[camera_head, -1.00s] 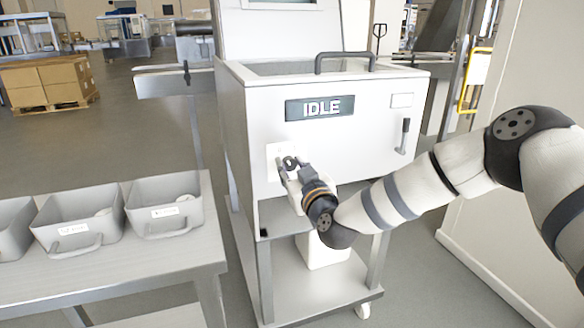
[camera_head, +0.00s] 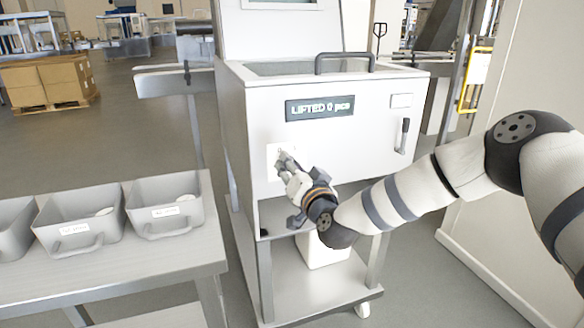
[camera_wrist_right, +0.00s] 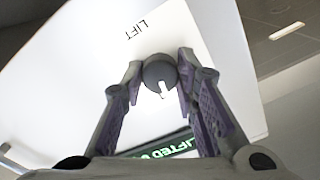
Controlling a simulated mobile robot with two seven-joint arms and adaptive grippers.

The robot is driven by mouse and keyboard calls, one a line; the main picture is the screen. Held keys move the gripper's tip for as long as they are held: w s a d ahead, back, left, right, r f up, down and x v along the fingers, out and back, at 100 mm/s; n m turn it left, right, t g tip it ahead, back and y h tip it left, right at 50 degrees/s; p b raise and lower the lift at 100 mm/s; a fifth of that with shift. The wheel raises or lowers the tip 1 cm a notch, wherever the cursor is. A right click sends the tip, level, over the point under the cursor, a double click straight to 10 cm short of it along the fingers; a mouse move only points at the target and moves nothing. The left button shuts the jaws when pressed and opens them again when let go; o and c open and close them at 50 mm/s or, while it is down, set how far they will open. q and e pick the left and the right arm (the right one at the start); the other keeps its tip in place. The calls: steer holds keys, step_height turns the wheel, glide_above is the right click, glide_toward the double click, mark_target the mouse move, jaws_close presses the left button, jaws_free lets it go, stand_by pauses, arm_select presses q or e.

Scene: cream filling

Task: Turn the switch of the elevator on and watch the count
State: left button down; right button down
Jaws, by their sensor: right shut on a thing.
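The elevator machine is a white cabinet (camera_head: 340,150) with a dark display (camera_head: 320,107) that reads "LIFTED 0 pcs" in green. Its switch is a round grey knob (camera_wrist_right: 160,73) with a white mark, on a white plate labelled "LIFT" in the right wrist view. My right gripper (camera_head: 284,157) is at this plate, with its fingers on both sides of the knob; it also shows in the right wrist view (camera_wrist_right: 158,85). In the head view the gripper mostly hides the knob. My left gripper is not in view.
Grey bins (camera_head: 78,222) with handles and labels stand on a metal table (camera_head: 150,270) at the left; two hold a pale round item. A lever (camera_head: 403,136) is on the cabinet's right front. A white container (camera_head: 322,252) stands on the lower shelf.

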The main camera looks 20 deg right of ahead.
steer(key=shift+m, duration=1.8)
steer(key=c, duration=1.2)
jaws_free()
steer(key=shift+c, duration=0.2)
steer(key=s, duration=1.2)
steer(key=shift+d, duration=0.2)
